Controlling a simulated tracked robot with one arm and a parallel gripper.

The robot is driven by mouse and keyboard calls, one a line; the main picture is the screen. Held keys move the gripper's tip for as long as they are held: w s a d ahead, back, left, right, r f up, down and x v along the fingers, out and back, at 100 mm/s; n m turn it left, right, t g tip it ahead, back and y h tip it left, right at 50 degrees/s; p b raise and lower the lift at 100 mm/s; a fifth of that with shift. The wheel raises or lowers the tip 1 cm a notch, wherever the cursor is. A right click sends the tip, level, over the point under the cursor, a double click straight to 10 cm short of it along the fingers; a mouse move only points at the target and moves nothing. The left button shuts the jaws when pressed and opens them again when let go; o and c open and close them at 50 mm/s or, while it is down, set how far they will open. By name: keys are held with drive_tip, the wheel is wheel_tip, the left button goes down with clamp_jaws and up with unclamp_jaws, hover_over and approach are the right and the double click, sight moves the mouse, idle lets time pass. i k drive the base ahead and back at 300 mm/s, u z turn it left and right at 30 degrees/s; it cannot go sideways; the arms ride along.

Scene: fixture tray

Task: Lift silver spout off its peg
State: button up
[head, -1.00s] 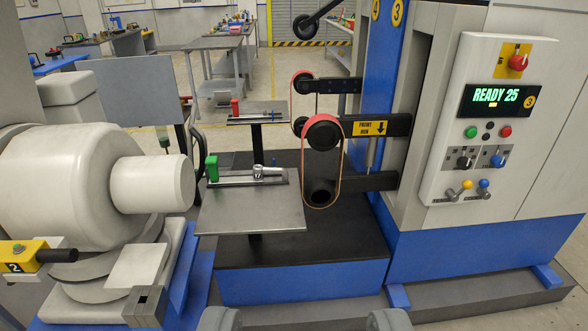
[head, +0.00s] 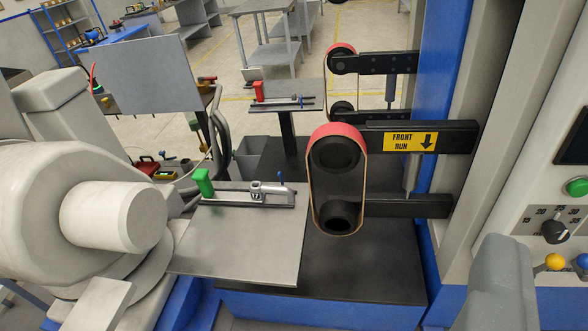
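The silver spout (head: 257,190) is a small shiny fitting near the right end of a dark bar on the front grey fixture tray (head: 240,245). Its peg cannot be made out at this size. A green upright handle (head: 203,182) stands at the bar's left end and a small blue-topped pin (head: 281,177) stands just right of the spout. Part of my gripper (head: 507,290), one grey finger, shows at the lower right, well apart from the spout. The other finger is not visible, so its opening cannot be judged.
A belt loop (head: 323,131) on black arms stands just right of the tray. A second tray (head: 310,88) with a red handle (head: 258,91) lies behind. Space above the front tray looks clear.

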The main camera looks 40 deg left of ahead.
sight(256, 189)
drive_tip(key=u, duration=0.55)
drive_tip(key=i, duration=1.2)
drive_tip(key=u, duration=0.85)
drive_tip(key=k, duration=0.85)
drive_tip(key=u, duration=0.2)
drive_tip(key=i, duration=0.9)
drive_tip(key=z, duration=0.1)
